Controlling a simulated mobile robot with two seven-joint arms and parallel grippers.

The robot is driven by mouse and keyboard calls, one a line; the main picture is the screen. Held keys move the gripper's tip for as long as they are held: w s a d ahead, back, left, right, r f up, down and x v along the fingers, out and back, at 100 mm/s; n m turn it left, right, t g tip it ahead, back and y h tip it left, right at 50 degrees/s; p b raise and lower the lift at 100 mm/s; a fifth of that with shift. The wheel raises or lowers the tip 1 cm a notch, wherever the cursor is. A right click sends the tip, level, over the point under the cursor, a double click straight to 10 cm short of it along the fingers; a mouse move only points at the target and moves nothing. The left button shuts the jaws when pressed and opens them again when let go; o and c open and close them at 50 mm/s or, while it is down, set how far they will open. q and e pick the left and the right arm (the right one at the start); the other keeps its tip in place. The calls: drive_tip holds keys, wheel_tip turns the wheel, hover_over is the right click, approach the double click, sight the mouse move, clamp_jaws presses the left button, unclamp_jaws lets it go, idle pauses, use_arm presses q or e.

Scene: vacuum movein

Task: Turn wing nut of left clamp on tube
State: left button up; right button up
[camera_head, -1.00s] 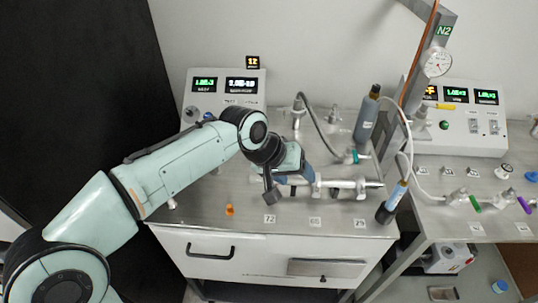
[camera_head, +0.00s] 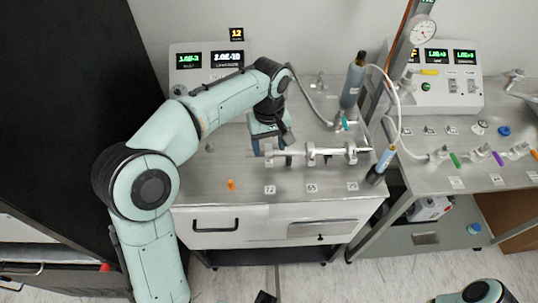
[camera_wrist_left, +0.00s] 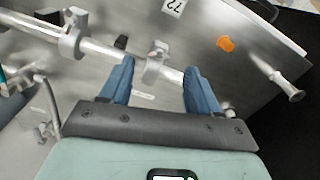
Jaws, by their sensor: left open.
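A metal tube (camera_head: 333,152) lies horizontally above the bench and carries several clamps. The left clamp (camera_head: 268,152) is partly hidden by my left gripper (camera_head: 274,147) in the head view. In the left wrist view the left clamp (camera_wrist_left: 154,67) shows between the blue fingers of my left gripper (camera_wrist_left: 158,72), which are apart with no visible grip on it. A small upper part of this clamp looks like its wing nut (camera_wrist_left: 160,46). The middle clamp (camera_head: 311,154) also shows in the left wrist view (camera_wrist_left: 74,36). The right clamp (camera_head: 351,152) sits farther along. My right gripper is out of view.
An orange piece (camera_head: 231,184) lies on the bench (camera_head: 212,178) by number labels. A grey bottle (camera_head: 352,85) and a smaller blue-banded bottle (camera_head: 381,165) stand right of the tube. Display units (camera_head: 205,62) stand behind. The bench front is mostly clear.

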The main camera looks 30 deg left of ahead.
sight(269, 157)
use_arm(q)
drive_tip(key=shift+f, duration=2)
drive_tip(key=c, duration=1.1)
drive_tip(key=shift+o, duration=0.3)
drive_tip(key=shift+r+m, duration=0.1)
drive_tip(key=shift+m, duration=0.4)
drive_tip(key=shift+m+p, duration=0.3)
drive_tip(key=shift+m, duration=0.1)
drive_tip(key=o, duration=1)
drive_tip(key=shift+o, duration=0.2)
